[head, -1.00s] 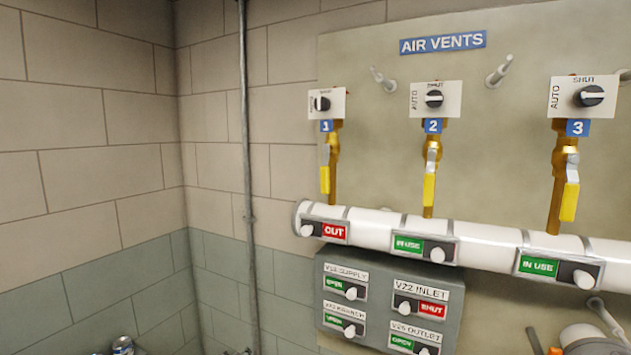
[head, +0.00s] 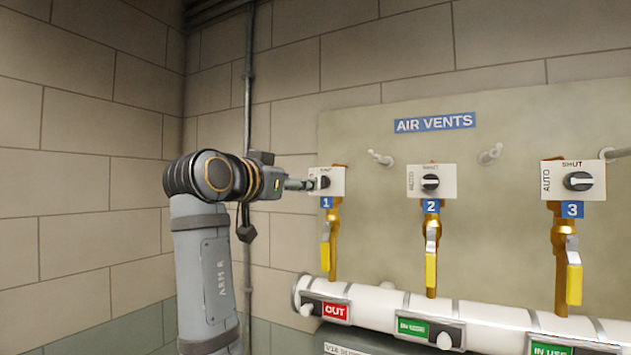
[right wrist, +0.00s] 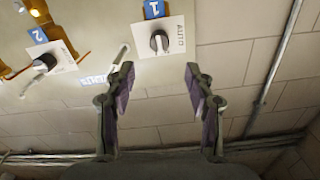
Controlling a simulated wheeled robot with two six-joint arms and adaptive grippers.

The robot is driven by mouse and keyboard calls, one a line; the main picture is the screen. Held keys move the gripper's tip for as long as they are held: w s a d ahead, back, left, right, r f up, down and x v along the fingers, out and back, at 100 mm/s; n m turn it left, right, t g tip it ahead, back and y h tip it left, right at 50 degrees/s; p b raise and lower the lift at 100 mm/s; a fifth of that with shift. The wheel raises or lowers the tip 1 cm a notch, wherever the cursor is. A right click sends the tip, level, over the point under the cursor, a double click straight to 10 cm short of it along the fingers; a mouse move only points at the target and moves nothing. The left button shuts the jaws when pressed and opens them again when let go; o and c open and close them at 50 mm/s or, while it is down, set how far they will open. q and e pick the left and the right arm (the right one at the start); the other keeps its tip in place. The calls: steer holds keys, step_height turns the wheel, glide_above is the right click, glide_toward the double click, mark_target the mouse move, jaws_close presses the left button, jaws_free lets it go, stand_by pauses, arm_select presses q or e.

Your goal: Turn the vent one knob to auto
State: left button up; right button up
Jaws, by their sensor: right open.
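The vent one knob (head: 324,183) is a small dark knob on a white plate above the blue tag 1. In the right wrist view, turned upside down, the knob (right wrist: 159,42) shows a pale pointer mark, with AUTO beside it on the plate. I cannot tell surely which label it points to. My right gripper (right wrist: 159,77) is open and empty; its two fingers are spread to either side of the knob, apart from it. In the head view my right gripper (head: 302,184) is at the plate's left edge, partly covering it. My left gripper is in no view.
The vent two knob (head: 430,183) and vent three knob (head: 578,181) sit to the right on the same panel (head: 480,245). Brass valves with yellow handles hang below. A white pipe (head: 380,305) runs underneath. A vertical conduit (head: 248,90) runs up the wall to the left.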

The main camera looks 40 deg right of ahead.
mark_target(319, 182)
steer(key=p+x, duration=0.5)
steer(key=x, duration=0.4)
steer(key=shift+d+r, duration=0.15)
steer(key=shift+d, duration=0.25)
steer(key=shift+w, duration=0.15)
jaws_close()
